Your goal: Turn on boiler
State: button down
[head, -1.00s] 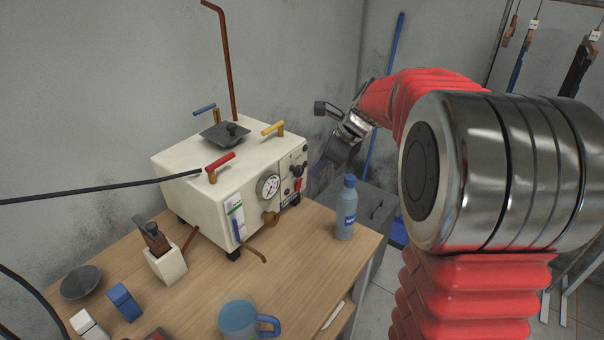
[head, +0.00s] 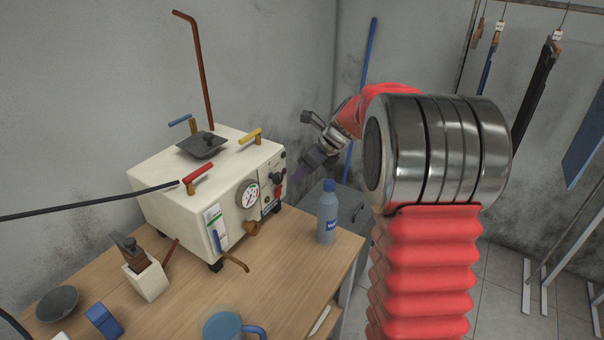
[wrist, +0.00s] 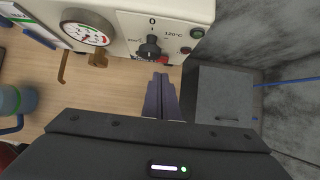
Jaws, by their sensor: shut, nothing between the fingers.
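The boiler (head: 165,200) is a cream box on the wooden table, with red, yellow and blue lever handles on top. Its front has a round pressure gauge (head: 248,194) and a control panel (head: 271,190) with a dark rotary knob (head: 278,179). In the wrist view the knob (wrist: 150,47) sits below a "0" mark, with "120°C" to its right and small round buttons beside it. My gripper (head: 298,174) is shut and empty, to the right of the panel in the head view. In the wrist view its fingertips (wrist: 160,77) point toward the panel, just below the knob, seemingly apart from it.
A blue bottle (head: 327,215) stands near the table's right edge. A blue mug (head: 222,327) stands in front, and a cream block with a brown top (head: 145,278) at left. A grey cabinet (wrist: 225,95) stands beside the table. A black hose (head: 90,206) reaches the boiler.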

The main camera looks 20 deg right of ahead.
aim_at(279, 191)
jog(key=x, duration=0.7)
jog(key=shift+f, duration=0.3)
jog(key=shift+w+a, duration=0.1)
jog(key=shift+w, duration=0.05)
jog(key=shift+w+a+r, duration=0.2)
jog(key=shift+w, duration=0.1)
jog(key=shift+r, duration=0.15)
